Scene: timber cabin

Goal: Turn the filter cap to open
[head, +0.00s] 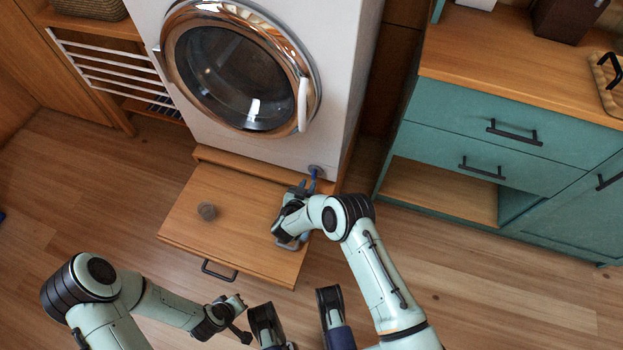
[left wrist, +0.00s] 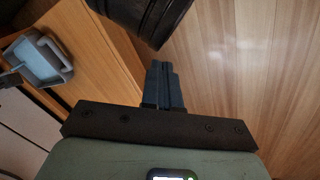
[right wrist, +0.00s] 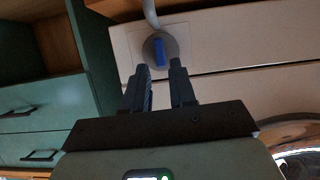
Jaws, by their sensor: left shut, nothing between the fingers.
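The filter cap (right wrist: 170,46) is a round grey disc with a blue grip bar (right wrist: 159,52), set low on the white washing machine (head: 345,70). In the head view the cap (head: 317,171) shows at the machine's lower right corner. My right gripper (right wrist: 158,78) is open and empty, pointing at the cap. In the right wrist view the blue bar lies just beyond and between the fingertips; I see no clear contact. My left gripper (left wrist: 166,75) is shut and empty, away from the cap, over the floor and the drawer's edge.
A wooden drawer (head: 240,233) stands open below the machine. On it are a small grey-brown round object (head: 207,211) and a blue-grey container (left wrist: 38,60), partly hidden by my right arm in the head view. A teal cabinet (head: 480,135) stands right; floor between is clear.

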